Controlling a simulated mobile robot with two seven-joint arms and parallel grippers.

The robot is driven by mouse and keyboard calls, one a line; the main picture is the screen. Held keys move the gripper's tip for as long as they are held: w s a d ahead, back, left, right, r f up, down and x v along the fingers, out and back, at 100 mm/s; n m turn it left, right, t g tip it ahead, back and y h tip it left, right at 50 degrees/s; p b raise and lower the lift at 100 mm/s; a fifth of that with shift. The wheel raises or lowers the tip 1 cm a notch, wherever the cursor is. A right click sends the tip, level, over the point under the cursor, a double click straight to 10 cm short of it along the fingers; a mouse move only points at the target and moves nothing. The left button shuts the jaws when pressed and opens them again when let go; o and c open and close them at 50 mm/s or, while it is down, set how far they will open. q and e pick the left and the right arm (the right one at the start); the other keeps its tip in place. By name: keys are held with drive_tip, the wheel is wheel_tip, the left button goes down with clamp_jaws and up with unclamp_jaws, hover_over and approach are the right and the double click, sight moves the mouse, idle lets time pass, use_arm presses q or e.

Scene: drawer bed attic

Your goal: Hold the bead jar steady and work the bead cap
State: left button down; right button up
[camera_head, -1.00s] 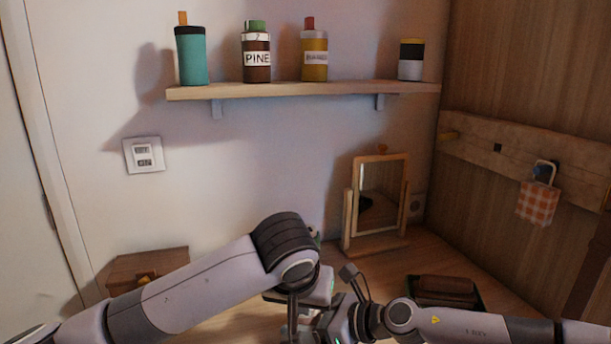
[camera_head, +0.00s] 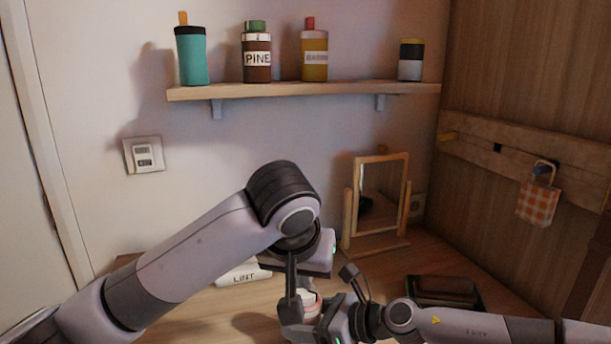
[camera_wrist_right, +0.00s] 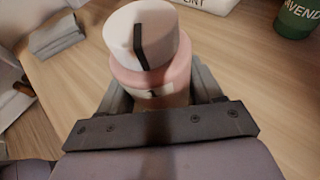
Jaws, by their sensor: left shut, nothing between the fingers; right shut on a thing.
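The bead jar is pink with a pale label and shows in the right wrist view (camera_wrist_right: 155,82). Its white bead cap (camera_wrist_right: 133,35) with a black stripe sits on top. My right gripper (camera_wrist_right: 158,108) is shut around the jar's body. In the head view a small part of the jar (camera_head: 308,297) shows behind my grippers. My left gripper (camera_head: 291,308) points down beside the jar in that view and is shut and empty. Its fingertips are partly hidden, and I cannot tell whether they touch the jar. In the right wrist view no left finger shows on the cap.
A white box marked LINT (camera_head: 243,274) lies behind my left arm. A mirror (camera_head: 380,195) stands at the back of the table, and a dark tray (camera_head: 478,301) is at the right. A green jar (camera_wrist_right: 298,16) is beyond the bead jar. The shelf (camera_head: 300,91) holds several containers.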

drive_tip(key=o, duration=1.2)
drive_tip(key=shift+d, duration=0.1)
